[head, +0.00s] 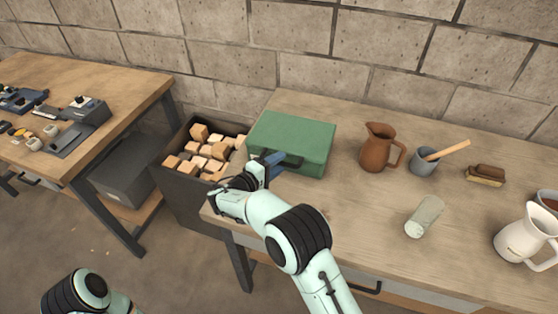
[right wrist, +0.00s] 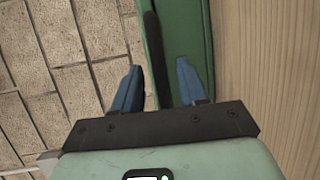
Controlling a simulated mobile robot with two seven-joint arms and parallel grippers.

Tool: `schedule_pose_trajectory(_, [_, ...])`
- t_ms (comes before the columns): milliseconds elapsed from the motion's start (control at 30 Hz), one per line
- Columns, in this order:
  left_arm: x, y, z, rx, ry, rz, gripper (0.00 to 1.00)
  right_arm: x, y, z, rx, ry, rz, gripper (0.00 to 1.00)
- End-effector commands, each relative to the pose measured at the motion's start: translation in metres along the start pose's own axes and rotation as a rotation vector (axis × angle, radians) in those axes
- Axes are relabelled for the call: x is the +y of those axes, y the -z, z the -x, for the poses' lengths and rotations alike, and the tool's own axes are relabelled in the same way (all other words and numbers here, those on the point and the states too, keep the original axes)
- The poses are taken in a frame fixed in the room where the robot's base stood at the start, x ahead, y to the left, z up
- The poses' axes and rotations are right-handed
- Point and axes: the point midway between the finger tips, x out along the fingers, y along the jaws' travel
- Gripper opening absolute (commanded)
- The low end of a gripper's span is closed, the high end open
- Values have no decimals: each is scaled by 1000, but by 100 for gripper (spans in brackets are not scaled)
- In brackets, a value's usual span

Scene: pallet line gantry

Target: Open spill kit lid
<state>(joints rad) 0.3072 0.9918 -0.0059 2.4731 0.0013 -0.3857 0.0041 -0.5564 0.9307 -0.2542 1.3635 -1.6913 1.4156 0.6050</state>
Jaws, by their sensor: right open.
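The spill kit is a closed green case (head: 292,138) with a dark handle (head: 290,161) on its front, at the left end of the wooden table. My right gripper (head: 272,164) is at the left part of the case's front, by the handle. In the right wrist view, its two blue fingers (right wrist: 160,88) are apart, with the green case (right wrist: 190,30) and the dark handle (right wrist: 156,55) ahead between them. I cannot tell whether the fingers touch the case. Of my left arm only a link shows at the lower left; its gripper is out of view.
A dark bin of wooden blocks (head: 185,187) stands left of the table (head: 360,220). Right of the case are a brown jug (head: 377,150), a grey cup (head: 423,162), a brush (head: 486,175), a clear glass (head: 424,217) and a white pitcher (head: 525,238). A workbench (head: 110,95) stands at left.

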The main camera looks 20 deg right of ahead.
Motion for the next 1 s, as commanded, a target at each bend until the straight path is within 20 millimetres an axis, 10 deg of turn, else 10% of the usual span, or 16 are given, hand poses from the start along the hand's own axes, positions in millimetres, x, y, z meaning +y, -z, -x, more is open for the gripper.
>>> schedule_pose_trajectory(433, [2, 1, 3, 2, -1, -1, 46, -1, 0, -13, 1, 0, 1, 42])
schedule_pose_trajectory(600, [2, 1, 3, 2, -1, -1, 46, 0, 0, -12, 1, 0, 1, 0])
schedule_pose_trajectory(1000, [4, 4, 9, 6, -2, -2, 46, 13, -6, -6, 2, 43, 15, 0])
